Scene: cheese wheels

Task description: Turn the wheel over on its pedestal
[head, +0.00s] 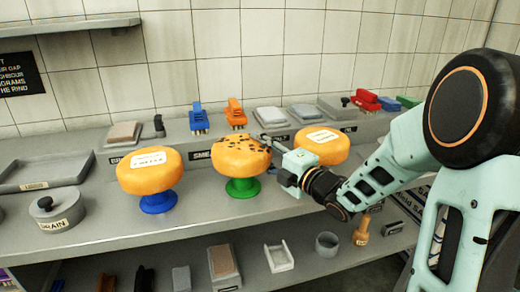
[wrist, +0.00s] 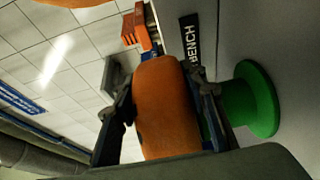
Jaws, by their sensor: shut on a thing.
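The middle cheese wheel (head: 240,152) is orange with dark spots on its upper face. It is at the green pedestal (head: 242,187), spotted face up and slightly tilted; I cannot tell whether it bears on the pedestal. My gripper (head: 272,158) reaches it from the right and is shut on its rim, one finger above and one below. In the wrist view the wheel (wrist: 168,105) fills the space between the fingers of my gripper (wrist: 165,85), with the green pedestal (wrist: 258,100) to the right. The wheel's underside is hidden.
A labelled wheel (head: 150,170) on a blue pedestal (head: 158,202) stands to the left. Another labelled wheel (head: 322,146) stands close on the right, behind my arm. Blue (head: 199,118) and orange (head: 235,112) tools stand behind. A lidded pot (head: 58,215) sits front left.

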